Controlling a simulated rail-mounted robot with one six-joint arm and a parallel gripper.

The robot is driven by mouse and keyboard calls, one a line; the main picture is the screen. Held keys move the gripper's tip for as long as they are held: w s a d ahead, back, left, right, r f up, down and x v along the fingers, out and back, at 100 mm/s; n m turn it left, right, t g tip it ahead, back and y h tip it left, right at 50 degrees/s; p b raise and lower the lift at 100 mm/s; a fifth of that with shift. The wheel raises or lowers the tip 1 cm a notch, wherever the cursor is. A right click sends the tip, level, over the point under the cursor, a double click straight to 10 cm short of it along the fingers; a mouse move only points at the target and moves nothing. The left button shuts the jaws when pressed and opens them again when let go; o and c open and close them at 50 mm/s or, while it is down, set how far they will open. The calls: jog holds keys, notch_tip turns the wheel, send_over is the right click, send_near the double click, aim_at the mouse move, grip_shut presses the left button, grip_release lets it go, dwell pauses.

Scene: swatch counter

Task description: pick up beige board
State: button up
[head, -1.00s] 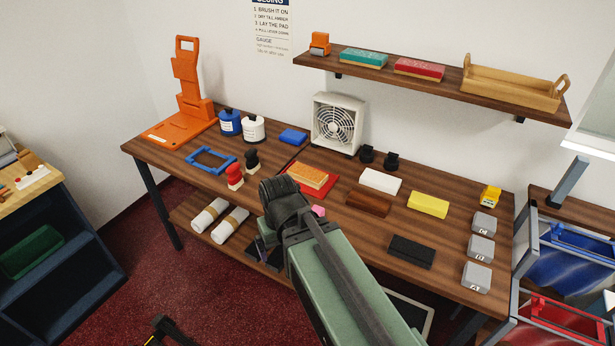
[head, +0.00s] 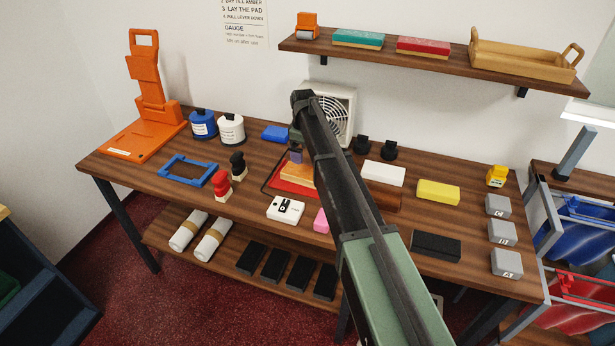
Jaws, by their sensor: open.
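The beige board (head: 294,174) is a tan block lying on a red pad (head: 283,186) near the middle of the counter. My arm covers its right part. My gripper (head: 296,157) is over the board, pointing down, with its fingers mostly hidden behind my arm. The jaws are open. I cannot tell whether the fingertips touch the board.
A white device (head: 286,210) and a pink block (head: 321,221) sit in front of the pad. Red (head: 222,184) and black (head: 238,166) stamps stand to its left. White (head: 384,173), yellow (head: 438,192) and black (head: 436,246) blocks lie to the right. A fan (head: 341,108) stands behind.

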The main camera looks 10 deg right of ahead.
aim_at(304, 172)
jog(key=f+b, duration=0.6)
jog(key=f, duration=0.1)
jog(key=f+b, duration=0.3)
jog(key=shift+s+f, duration=0.2)
jog(key=shift+s, duration=0.05)
jog(key=shift+r, duration=0.2)
jog(key=c, duration=0.9)
